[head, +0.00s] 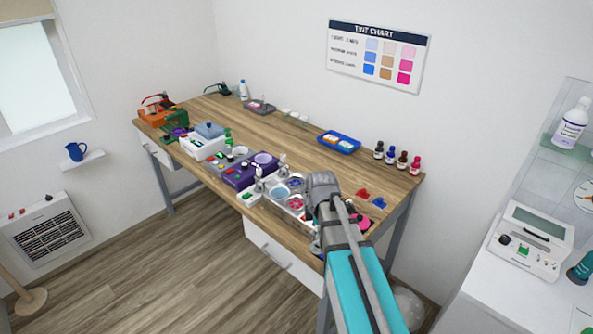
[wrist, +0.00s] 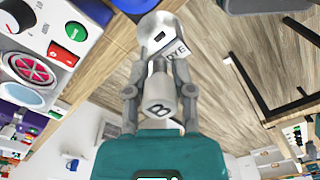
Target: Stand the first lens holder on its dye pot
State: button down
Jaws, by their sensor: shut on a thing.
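My gripper (wrist: 158,72) is shut on a pale metal piece (wrist: 158,88) marked B, which I take to be a lens holder. A tag reading DYE shows just beyond it; I cannot tell if the tag belongs to the held piece. In the head view, several round dye pots with blue, purple and pink (head: 295,203) contents stand near the table's front edge, left of my arm. The pink pot also shows at the left of the wrist view (wrist: 32,68), apart from the held piece. My fingertips are hidden in the head view.
Small metal pieces stand by a purple box (head: 245,175) left of the pots. A blue tray (head: 338,144) and several small bottles (head: 403,160) are along the back. Red and blue small pieces (head: 363,194) lie right of my arm. Bare wood (head: 312,160) lies between.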

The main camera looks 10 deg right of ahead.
jog(key=shift+w+d, duration=0.15)
jog(key=shift+w, duration=0.15)
